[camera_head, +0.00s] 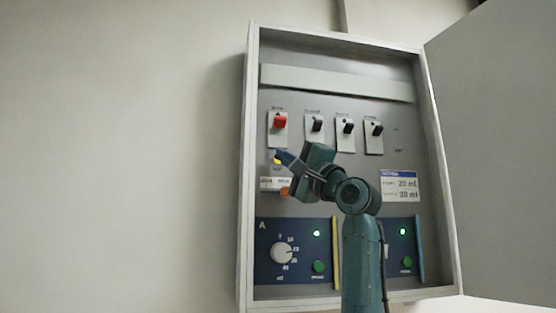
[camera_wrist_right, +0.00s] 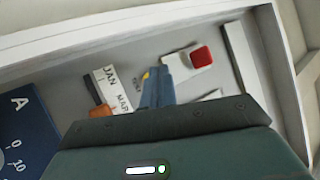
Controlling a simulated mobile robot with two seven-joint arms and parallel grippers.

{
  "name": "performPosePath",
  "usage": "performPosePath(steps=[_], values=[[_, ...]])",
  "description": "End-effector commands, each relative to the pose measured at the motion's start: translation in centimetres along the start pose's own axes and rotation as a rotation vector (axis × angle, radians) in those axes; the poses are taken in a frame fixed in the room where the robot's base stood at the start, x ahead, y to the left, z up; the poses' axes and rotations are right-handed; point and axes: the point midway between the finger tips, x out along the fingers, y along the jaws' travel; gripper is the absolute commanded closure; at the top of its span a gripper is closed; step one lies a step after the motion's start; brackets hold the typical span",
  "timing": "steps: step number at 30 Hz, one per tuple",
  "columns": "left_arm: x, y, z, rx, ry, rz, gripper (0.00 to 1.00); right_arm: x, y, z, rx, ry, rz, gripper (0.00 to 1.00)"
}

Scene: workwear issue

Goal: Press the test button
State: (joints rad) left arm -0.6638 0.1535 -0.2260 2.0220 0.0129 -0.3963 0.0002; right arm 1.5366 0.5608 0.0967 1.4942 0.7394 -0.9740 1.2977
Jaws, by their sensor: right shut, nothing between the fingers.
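A small yellow button (camera_head: 277,161) sits on the grey back panel of the open cabinet, below the red switch; its small label cannot be read. It also shows in the right wrist view (camera_wrist_right: 146,75), partly hidden behind my fingers. My right gripper (camera_head: 281,156) is shut and empty, with its blue fingertips right at the yellow button. In the right wrist view the fingertips (camera_wrist_right: 158,76) overlap the button's edge; I cannot tell whether they touch it. My left gripper is not in view.
A red switch (camera_head: 280,122) and several black switches are above. A date label (camera_head: 269,184) and an orange knob (camera_head: 285,192) lie just below. A blue panel with a white dial (camera_head: 281,253) is lower. The cabinet door (camera_head: 500,150) stands open at right.

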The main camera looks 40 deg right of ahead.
Motion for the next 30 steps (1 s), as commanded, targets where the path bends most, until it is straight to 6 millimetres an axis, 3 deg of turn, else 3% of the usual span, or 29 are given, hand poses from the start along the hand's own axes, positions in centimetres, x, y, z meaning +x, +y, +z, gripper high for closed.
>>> performPosePath(steps=[30], values=[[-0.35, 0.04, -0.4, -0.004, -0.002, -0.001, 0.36, 0.66, 0.47, -0.47, 0.0, 0.0, 0.0, 1.0]])
